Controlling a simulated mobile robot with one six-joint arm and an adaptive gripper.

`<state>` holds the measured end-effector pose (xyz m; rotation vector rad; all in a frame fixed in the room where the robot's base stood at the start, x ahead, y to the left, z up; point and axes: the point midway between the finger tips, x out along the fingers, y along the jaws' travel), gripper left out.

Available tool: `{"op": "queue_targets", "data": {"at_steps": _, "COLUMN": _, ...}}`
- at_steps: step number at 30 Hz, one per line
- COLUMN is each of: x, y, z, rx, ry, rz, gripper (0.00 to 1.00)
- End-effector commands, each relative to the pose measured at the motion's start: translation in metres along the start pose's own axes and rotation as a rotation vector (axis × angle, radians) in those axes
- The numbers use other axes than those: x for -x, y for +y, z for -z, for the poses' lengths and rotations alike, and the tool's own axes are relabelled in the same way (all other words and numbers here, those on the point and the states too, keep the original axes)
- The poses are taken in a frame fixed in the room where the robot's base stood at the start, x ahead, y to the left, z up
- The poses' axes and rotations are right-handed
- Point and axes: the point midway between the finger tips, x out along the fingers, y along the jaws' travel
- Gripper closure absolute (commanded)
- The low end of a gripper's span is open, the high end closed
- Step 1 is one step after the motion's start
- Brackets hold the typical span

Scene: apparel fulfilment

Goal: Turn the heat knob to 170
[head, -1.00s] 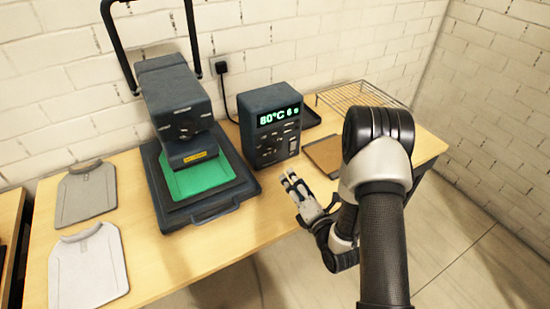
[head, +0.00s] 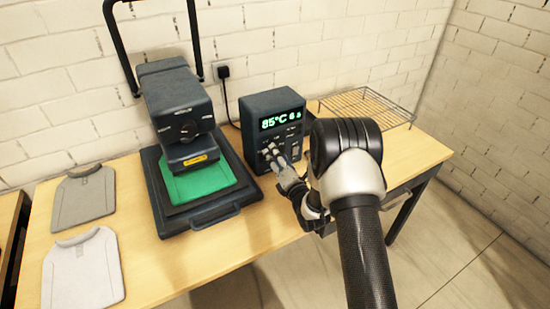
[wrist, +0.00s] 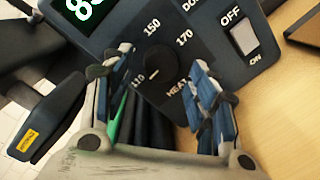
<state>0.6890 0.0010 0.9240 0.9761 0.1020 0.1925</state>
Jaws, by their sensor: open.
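The dark control box (head: 258,108) stands on the table, and its green display (head: 281,120) reads 85°C and 6 s. In the wrist view the round black heat knob (wrist: 158,62) sits on the box face, with 110, 150 and 170 printed around it and HEAT below. A short white pointer mark shows on its lower left part, on the side of the 110. My gripper (head: 272,151) is in front of the box's face. In the wrist view my gripper (wrist: 162,72) is open, with a finger on either side of the knob. I cannot tell whether they touch it.
An OFF/ON rocker switch (wrist: 243,37) is right of the knob. The heat press (head: 175,105) with a green garment (head: 200,180) stands left of the box. Grey (head: 83,197) and white (head: 83,272) garments lie far left. A wire rack (head: 366,104) is behind my arm.

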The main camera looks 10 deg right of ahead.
Motion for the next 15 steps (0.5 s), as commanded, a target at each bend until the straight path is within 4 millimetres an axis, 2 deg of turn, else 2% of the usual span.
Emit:
{"op": "queue_targets", "data": {"at_steps": 6, "x": -0.017, "y": 0.0, "z": 0.0, "rx": 0.0, "ry": 0.0, "rz": 0.0, "gripper": 0.46}}
{"op": "queue_targets", "data": {"at_steps": 15, "x": -0.018, "y": 0.0, "z": 0.0, "rx": 0.0, "ry": 0.0, "rz": 0.001, "gripper": 0.48}}
